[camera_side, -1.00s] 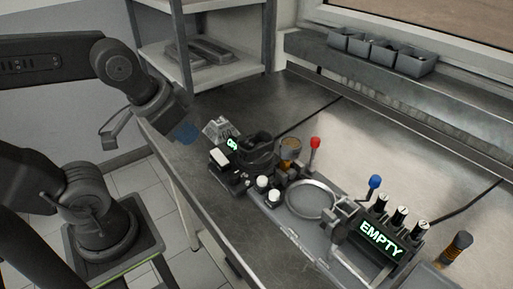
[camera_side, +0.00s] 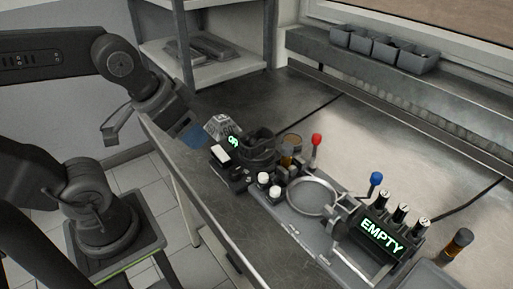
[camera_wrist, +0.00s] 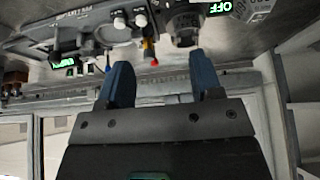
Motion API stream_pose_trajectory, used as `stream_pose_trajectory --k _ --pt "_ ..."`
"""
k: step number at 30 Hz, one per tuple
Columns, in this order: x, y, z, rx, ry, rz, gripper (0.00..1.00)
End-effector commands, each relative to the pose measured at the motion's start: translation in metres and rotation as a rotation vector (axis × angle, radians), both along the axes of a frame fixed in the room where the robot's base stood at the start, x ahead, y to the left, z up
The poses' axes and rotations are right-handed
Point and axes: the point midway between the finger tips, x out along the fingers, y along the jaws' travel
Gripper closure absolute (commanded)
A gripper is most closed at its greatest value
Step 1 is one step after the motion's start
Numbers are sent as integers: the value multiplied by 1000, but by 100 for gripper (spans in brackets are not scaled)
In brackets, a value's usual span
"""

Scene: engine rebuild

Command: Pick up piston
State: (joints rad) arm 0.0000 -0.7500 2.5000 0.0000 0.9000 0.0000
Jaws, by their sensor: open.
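My gripper (camera_side: 192,135) hangs at the left end of the bench, left of the parts and beside a grey metal ribbed piece (camera_side: 219,127). In the wrist view my gripper (camera_wrist: 162,82) is open, its two blue fingers wide apart with nothing between them. I cannot tell for sure which part is the piston. A brownish cylinder (camera_side: 291,143) stands behind the black round device (camera_side: 258,146) with the small green display. A dark cylinder with an orange band (camera_side: 458,243) stands at the far right. My gripper touches none of these.
A grey fixture with a round ring (camera_side: 312,194) lies mid-bench, with two white-capped parts (camera_side: 268,184) before it. Red (camera_side: 316,139) and blue (camera_side: 376,179) knobs stand up behind. A rack reads EMPTY (camera_side: 381,236). Grey bins (camera_side: 385,52) sit on the rear shelf. The rear bench is clear.

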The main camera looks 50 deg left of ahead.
Motion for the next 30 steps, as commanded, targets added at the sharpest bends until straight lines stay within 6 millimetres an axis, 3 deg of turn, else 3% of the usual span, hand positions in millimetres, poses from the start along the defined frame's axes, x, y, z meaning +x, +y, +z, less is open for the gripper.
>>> stream_pose_trajectory --k 10,20,23,30 --pt "0 0 0 0 0 0 7" --pt "7 1 4 3 18 1 6" --pt "24 4 11 7 66 5 6" --pt "97 20 23 15 256 7 6"
